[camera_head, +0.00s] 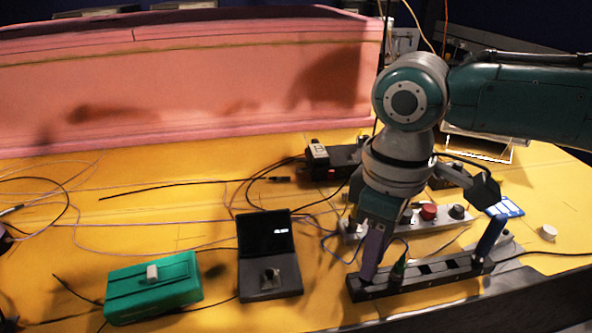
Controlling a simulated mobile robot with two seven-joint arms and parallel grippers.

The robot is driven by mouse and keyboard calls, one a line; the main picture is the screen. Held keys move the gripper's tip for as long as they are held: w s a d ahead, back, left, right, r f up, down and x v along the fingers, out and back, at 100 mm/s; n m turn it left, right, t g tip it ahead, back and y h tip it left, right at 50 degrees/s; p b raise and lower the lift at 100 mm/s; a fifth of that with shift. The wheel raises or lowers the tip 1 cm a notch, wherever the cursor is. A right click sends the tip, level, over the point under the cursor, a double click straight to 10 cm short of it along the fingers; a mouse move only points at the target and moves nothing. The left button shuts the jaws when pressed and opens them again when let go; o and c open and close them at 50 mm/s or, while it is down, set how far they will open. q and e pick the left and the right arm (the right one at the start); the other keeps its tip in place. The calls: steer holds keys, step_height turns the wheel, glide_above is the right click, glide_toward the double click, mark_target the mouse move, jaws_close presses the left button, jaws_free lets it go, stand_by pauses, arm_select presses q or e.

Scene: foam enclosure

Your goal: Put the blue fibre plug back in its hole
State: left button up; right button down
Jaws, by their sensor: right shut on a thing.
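My right gripper (371,267) points down at the left end of a black strip (437,279) with square holes. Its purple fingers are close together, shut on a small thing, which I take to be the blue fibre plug. The fingers hide nearly all of it, and I cannot tell whether its tip is in a hole. A thin bluish cable loops beside the fingers.
A dark blue tilted piece (490,238) stands at the strip's right end. Left of the strip are an open black case (268,262) and a green box (153,287). Behind are a grey button box (455,222) and a pink foam wall (190,85). Loose cables cross the yellow table.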

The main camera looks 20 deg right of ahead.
steer(key=shift+f+b, duration=0.3)
steer(key=shift+f, duration=0.1)
stand_by(0.5)
steer(key=shift+f+b, duration=0.5)
steer(key=shift+f, duration=0.35)
steer(key=c, duration=0.7)
jaws_free()
step_height(320, 180, up, 10)
steer(key=shift+p, duration=0.6)
steer(key=shift+a, duration=0.1)
